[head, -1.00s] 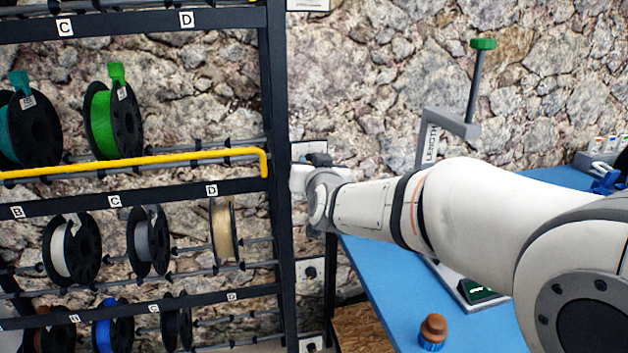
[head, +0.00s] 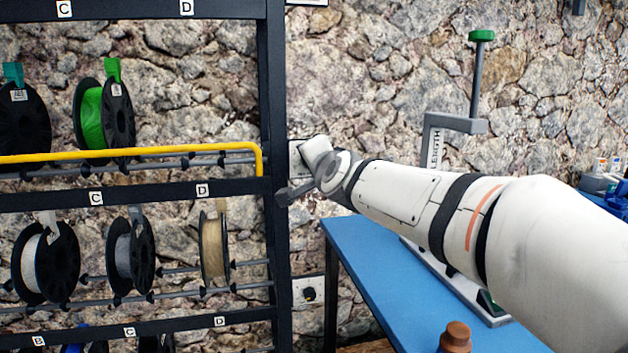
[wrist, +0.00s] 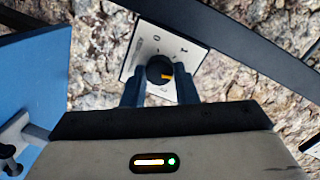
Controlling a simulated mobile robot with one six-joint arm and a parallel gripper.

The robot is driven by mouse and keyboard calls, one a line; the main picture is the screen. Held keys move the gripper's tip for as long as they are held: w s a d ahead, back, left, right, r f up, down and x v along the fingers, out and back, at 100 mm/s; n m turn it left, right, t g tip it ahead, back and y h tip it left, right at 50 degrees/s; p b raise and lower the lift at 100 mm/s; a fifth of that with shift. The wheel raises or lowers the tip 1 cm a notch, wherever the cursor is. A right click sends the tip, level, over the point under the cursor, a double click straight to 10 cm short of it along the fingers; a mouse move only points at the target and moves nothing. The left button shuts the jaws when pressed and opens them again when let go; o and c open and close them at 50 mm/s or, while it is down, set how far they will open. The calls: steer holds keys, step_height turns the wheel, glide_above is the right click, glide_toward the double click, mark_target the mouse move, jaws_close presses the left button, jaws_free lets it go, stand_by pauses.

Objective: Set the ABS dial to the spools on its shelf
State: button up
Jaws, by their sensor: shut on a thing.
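In the wrist view a black dial (wrist: 157,68) with a yellow pointer sits on a white plate (wrist: 133,63) printed with small marks. The pointer is toward the right and slightly down in that picture. The two blue-grey fingers of my gripper (wrist: 160,80) are shut on the dial, one on each side. In the head view my gripper is by the plate beside the rack post, and its fingertips are hidden. On the yellow-barred shelf stand a green spool (head: 92,117) and a dark spool with a teal tab (head: 24,118). The dial's printed name is not readable.
The black rack post (head: 273,130) stands close left of my gripper. A lower shelf holds white, grey and tan spools (head: 213,250). Another dial plate (head: 308,291) is below on the wall. A blue table (head: 360,260) at right holds a brown-capped bottle (head: 454,338).

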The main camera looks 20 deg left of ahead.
steer(key=shift+w+d+r+m+b, duration=0.1)
steer(key=shift+d+r+m+b, duration=0.1)
steer(key=shift+m+b, duration=0.8)
steer(key=o, duration=0.7)
steer(key=shift+w, duration=0.1)
steer(key=shift+c, duration=0.2)
steer(key=o, duration=0.3)
steer(key=shift+f+y, duration=0.2)
steer(key=shift+y, duration=0.1)
steer(key=shift+v, duration=3.95)
steer(key=shift+r, duration=0.1)
